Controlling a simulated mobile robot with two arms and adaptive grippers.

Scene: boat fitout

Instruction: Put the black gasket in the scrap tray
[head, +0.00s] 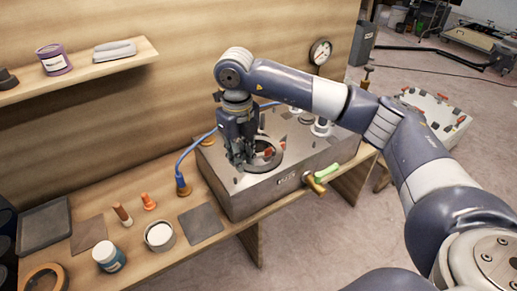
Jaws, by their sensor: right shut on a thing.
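My right gripper (243,163) points down at the top of the grey metal tank (240,198). It is shut at the left edge of a dark ring (268,166), which looks like the black gasket. The ring is at the round opening of the tank. I cannot tell whether it is clear of the tank top, and the fingers hide part of it. A dark grey tray (45,224), likely the scrap tray, lies at the left end of the bench, and its visible floor is empty. My left gripper is not in view.
Between tank and tray are a grey square sheet (201,223), a brown sheet (88,233), a white-filled tin (160,236), a blue-labelled jar (109,257) and small orange-topped items (148,201). A blue hose (190,155) rises left of the tank. A shelf (85,75) hangs above.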

